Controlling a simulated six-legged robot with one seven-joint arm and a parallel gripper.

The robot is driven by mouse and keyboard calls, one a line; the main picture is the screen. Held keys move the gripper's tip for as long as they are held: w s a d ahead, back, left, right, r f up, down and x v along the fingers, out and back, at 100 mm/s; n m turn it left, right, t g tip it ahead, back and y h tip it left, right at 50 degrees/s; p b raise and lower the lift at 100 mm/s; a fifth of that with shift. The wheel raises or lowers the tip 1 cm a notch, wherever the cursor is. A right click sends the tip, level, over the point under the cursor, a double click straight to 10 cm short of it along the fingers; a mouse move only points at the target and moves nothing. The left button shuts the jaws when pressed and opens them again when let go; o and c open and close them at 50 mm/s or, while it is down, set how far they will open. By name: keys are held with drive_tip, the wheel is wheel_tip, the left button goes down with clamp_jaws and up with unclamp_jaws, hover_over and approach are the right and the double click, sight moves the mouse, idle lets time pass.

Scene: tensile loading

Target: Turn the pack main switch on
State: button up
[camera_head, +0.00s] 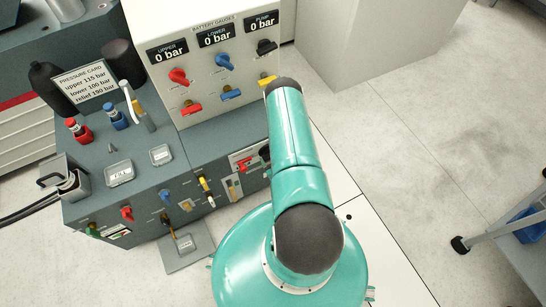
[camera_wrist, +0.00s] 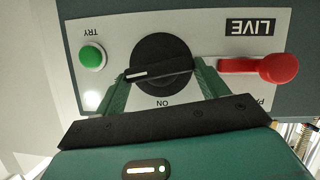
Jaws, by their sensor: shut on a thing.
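The pack main switch (camera_wrist: 158,50) is a round black knob on a light grey panel (camera_wrist: 205,40), seen upside down in the wrist view. Its white mark lies at the left end of its bar, towards the green TRY button (camera_wrist: 92,57). The word ON is printed below the knob in this view, away from the mark. My gripper (camera_wrist: 161,72) has its two green fingers on either side of the bar, shut on the knob.
A red lever (camera_wrist: 262,68) sits just right of the knob by the LIVE label (camera_wrist: 256,27). In the head view, a gauge cabinet (camera_head: 213,90) with coloured valve handles stands behind a grey bench (camera_head: 130,195). The floor (camera_head: 420,130) to the right is mostly clear.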

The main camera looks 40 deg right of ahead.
drive_tip(key=shift+w+a+f+n+t+h, duration=0.1)
drive_tip(key=shift+a+f+n+t+h, duration=0.15)
drive_tip(key=shift+n+h, duration=1.3)
drive_tip(key=shift+a+f+n+t+h, duration=0.15)
drive_tip(key=shift+n+h, duration=0.5)
drive_tip(key=shift+n, duration=1.8)
drive_tip(key=shift+w+a+f+n+t+h, duration=0.15)
drive_tip(key=shift+f+n+t+h, duration=0.15)
drive_tip(key=shift+n+h, duration=1.25)
drive_tip(key=shift+s+n+y, duration=0.1)
drive_tip(key=shift+n+y, duration=0.35)
drive_tip(key=shift+n, duration=0.2)
drive_tip(key=o, duration=1)
drive_tip(key=shift+a, duration=0.1)
